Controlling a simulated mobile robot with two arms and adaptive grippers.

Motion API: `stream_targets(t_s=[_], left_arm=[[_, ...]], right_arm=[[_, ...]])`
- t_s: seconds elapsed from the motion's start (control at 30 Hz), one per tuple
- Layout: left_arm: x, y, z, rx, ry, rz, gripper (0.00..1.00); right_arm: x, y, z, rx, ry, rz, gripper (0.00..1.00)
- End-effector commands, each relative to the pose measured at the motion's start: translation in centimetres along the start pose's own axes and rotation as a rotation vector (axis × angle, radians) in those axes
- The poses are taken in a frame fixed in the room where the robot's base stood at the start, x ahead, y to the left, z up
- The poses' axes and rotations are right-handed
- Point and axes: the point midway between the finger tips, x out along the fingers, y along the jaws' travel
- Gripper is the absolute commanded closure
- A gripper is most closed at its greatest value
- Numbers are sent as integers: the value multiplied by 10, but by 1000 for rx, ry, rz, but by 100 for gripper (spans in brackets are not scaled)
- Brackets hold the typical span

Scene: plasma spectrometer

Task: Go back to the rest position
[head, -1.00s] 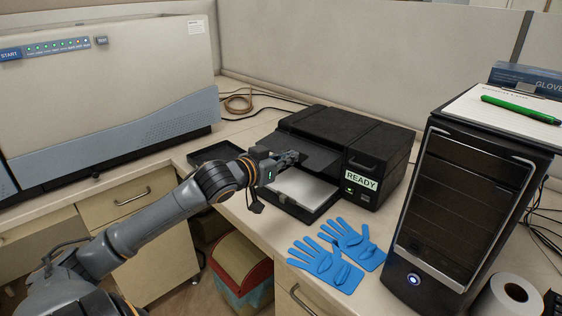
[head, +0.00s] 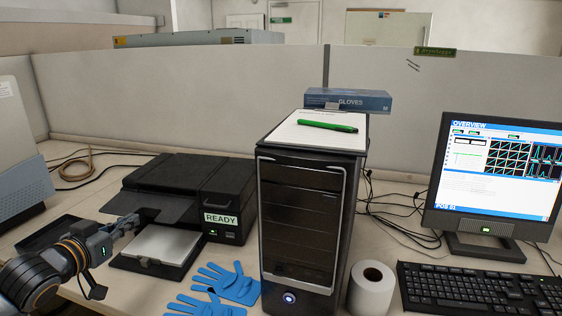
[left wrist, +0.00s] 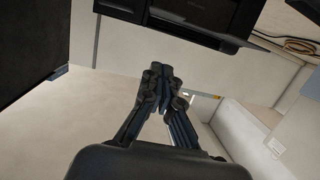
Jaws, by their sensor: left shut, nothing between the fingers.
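My left gripper (head: 128,224) is at the left of the head view, over the left edge of the black printer's front tray. Its fingers are together and hold nothing. In the left wrist view the closed fingers (left wrist: 160,88) point away from the camera, with part of a black device (left wrist: 200,18) at the top. The black printer (head: 190,180) shows a READY label and paper (head: 162,244) in its front tray. Whether the fingers touch the printer I cannot tell. My right gripper is in neither view.
A black computer tower (head: 300,210) stands right of the printer, with a clipboard (head: 318,134) and green pen on top. Blue gloves (head: 232,282) lie before the printer. A paper roll (head: 371,288), keyboard (head: 480,290) and monitor (head: 495,185) are at right. A dark tray (head: 50,233) lies left.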

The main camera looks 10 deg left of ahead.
Motion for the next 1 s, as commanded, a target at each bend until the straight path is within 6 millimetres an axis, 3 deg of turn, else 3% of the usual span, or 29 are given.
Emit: stream_targets(t_s=[0.13,0.27,0.4,0.53,0.7,1.0], left_arm=[[-2,7,45,5,-87,-16,100],[-15,29,126,29,-255,-38,100],[-45,66,213,66,-460,-41,100],[-82,106,273,95,-631,-22,100],[-127,154,320,122,-807,17,100],[-198,224,355,136,-1035,102,100]], right_arm=[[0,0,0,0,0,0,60],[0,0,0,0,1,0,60],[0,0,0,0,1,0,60],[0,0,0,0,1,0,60],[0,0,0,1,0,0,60],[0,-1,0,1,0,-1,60]])
